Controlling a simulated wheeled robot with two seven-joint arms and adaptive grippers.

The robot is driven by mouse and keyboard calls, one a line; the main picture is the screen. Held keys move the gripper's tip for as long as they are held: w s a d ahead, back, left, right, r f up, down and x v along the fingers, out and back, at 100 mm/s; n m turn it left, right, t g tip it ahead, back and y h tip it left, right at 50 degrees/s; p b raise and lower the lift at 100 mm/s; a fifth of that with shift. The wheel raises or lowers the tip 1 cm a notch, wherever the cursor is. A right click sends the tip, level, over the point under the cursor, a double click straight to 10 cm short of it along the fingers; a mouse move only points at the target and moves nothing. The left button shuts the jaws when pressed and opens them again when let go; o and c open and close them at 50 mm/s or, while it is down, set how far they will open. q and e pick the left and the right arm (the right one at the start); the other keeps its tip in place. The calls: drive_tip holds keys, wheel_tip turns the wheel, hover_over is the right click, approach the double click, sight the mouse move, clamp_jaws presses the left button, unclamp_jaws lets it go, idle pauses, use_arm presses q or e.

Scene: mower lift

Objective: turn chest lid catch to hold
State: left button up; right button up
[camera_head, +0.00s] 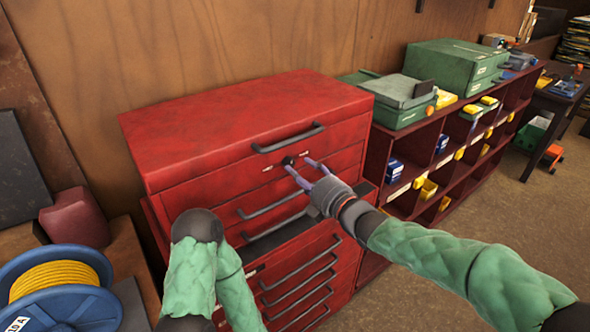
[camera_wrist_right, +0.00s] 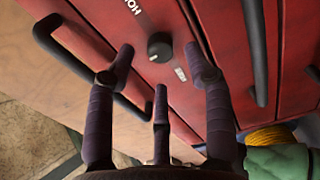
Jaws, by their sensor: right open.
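The red tool chest (camera_head: 245,130) stands against the wooden wall. Its lid catch is a small dark round knob (camera_head: 287,161) on the front, just below the lid handle; in the right wrist view the knob (camera_wrist_right: 160,46) sits between two white labels, the upper one partly cut off. My right gripper (camera_head: 304,172) is open, its purple fingers pointing at the knob. My left gripper is out of view.
The black lid handle (camera_head: 289,138) is just above the catch, and drawer handles (camera_head: 275,205) are below. A drawer below stands partly out. A red shelf unit (camera_head: 450,160) with green cases (camera_head: 455,68) is to the right. A cable spool (camera_head: 55,285) is at lower left.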

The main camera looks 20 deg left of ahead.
sight(292, 165)
drive_tip(key=shift+x, duration=1.6)
drive_tip(key=shift+c, duration=0.3)
clamp_jaws()
